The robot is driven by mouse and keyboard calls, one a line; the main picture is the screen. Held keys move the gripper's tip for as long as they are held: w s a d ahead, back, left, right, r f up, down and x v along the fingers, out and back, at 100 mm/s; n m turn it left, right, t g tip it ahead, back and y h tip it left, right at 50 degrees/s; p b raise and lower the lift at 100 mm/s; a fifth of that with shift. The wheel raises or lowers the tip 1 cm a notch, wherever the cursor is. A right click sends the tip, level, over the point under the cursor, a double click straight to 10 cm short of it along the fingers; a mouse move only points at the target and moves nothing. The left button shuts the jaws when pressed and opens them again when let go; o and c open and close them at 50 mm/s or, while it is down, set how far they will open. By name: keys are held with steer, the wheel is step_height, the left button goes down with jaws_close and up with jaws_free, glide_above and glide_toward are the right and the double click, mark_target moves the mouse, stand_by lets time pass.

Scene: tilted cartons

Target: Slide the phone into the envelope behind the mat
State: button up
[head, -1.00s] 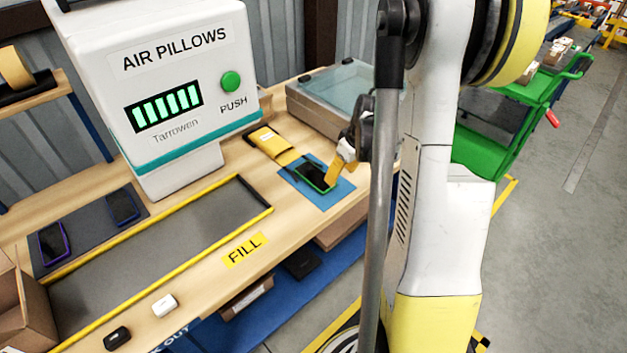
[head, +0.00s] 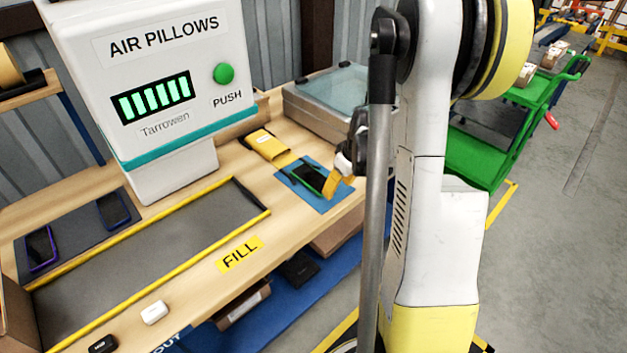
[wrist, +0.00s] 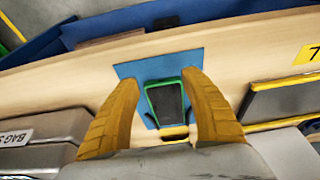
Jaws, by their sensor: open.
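The phone (head: 311,177), dark with a bright green edge, lies on the blue mat (head: 322,205) on the bench. The yellow envelope (head: 266,145) lies behind the mat, to its upper left. My gripper (head: 330,190) is at the right side of the phone, partly hidden by my own arm. In the wrist view, my gripper (wrist: 160,80) is open, its yellow fingers on either side of the phone (wrist: 168,102) over the mat (wrist: 128,71). A gap shows between each finger and the phone. A yellow-edged piece just below the phone there may be the envelope's mouth.
The air pillow machine (head: 165,85) stands left of the envelope. A grey box with a glassy lid (head: 335,90) stands behind the mat. Two more phones lie on a dark pad (head: 75,235) at left. A yellow-edged grey tray (head: 130,250) fills the bench's left part.

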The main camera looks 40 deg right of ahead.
mark_target(313, 178)
steer(key=shift+f, duration=0.2)
steer(key=shift+f+b, duration=1.7)
steer(key=shift+f, duration=0.05)
steer(key=shift+r, duration=0.2)
steer(key=shift+w, duration=0.15)
stand_by(0.5)
steer(key=shift+w+a, duration=0.15)
steer(key=shift+w, duration=2.2)
steer(key=shift+w+a, duration=0.15)
steer(key=shift+w, duration=1.1)
steer(key=shift+w+a, duration=0.1)
steer(key=shift+w, duration=1.15)
steer(key=shift+w, duration=0.15)
